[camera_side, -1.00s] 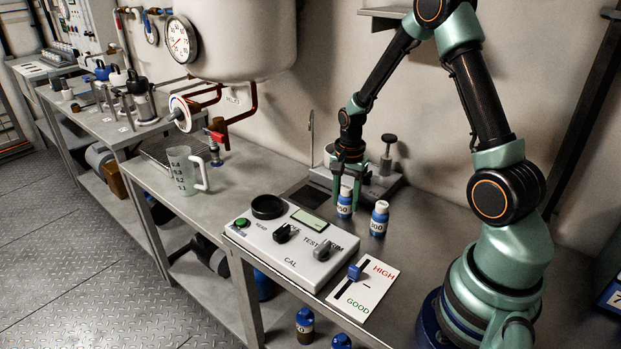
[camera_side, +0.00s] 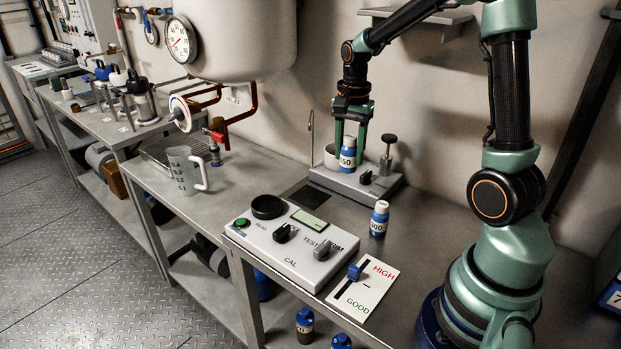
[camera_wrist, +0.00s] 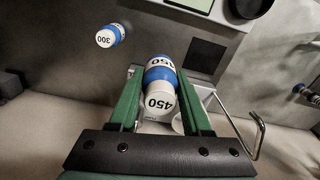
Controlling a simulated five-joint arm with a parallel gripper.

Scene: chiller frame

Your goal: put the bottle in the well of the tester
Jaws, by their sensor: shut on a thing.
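The tester (camera_side: 285,244) is a pale box at the front of the bench. Its well (camera_side: 268,205) is a black ring at the box's back left, and looks empty. The well also shows at the top of the wrist view (camera_wrist: 246,8), well apart from the bottle.
A second bottle (camera_side: 379,219), marked 300, stands on the bench right of the tester. A HIGH/GOOD card (camera_side: 362,290) lies by the tester. A grey stand (camera_side: 357,184) with a knob is behind. A jug (camera_side: 182,170) stands left. A dark square lies on the bench between.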

